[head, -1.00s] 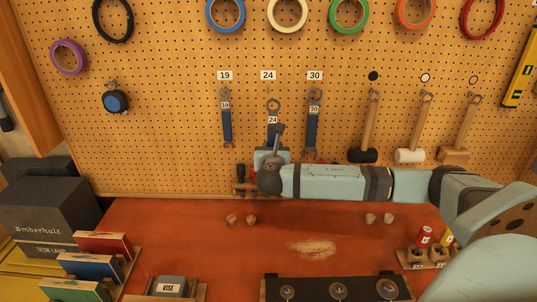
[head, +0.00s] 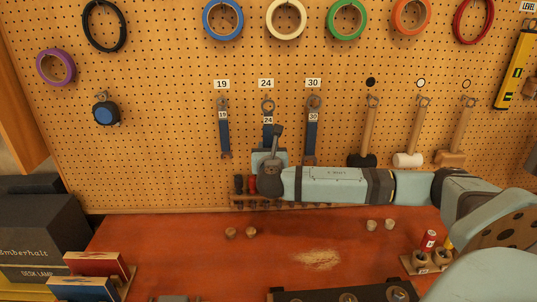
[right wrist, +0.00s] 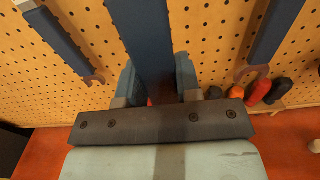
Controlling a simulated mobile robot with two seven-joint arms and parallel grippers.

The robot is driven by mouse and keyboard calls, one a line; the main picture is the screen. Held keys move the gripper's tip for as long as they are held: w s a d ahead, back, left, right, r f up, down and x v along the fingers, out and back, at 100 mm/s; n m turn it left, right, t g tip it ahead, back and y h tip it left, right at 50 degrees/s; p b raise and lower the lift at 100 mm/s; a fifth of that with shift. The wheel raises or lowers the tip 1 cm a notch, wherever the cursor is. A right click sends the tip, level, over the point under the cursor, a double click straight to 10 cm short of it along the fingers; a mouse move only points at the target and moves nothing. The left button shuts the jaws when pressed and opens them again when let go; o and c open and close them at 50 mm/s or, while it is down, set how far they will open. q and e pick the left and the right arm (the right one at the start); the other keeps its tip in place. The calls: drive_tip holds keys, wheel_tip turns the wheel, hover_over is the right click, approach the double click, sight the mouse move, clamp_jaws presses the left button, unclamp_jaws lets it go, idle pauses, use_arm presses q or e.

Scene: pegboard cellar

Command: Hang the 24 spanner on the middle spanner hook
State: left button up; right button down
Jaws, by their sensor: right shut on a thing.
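The 24 spanner (head: 268,134), blue-handled with a grey ring end up, is upright in front of the pegboard under the "24" label (head: 266,83). My right gripper (head: 268,158) is shut on its lower part; the right wrist view shows the blue handle (right wrist: 143,35) between the fingers. The ring end is almost level with the tops of its neighbours. The middle hook is not clearly visible, and I cannot tell whether the ring is around it. The 19 spanner (head: 223,132) hangs to the left and the 30 spanner (head: 312,138) to the right. My left gripper is not in view.
Screwdrivers in a low rack (head: 240,186) are close behind and below my right gripper. Three mallets (head: 369,135) hang right of the spanners. Tape rings hang above. The red bench (head: 180,250) has open room, with small knobs and sawdust on it.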

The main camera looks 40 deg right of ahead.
drive_tip(key=f+b+x, duration=0.1)
drive_tip(key=b+x, duration=0.1)
drive_tip(key=x, duration=0.5)
idle(0.7)
drive_tip(key=shift+f, duration=0.1)
idle(0.3)
drive_tip(key=c, duration=0.7)
unclamp_jaws()
drive_tip(key=b+v, duration=0.2)
drive_tip(key=v, duration=1.1)
drive_tip(key=shift+s+a+b, duration=0.2)
drive_tip(key=shift+s+b, duration=0.1)
drive_tip(key=shift+b, duration=0.05)
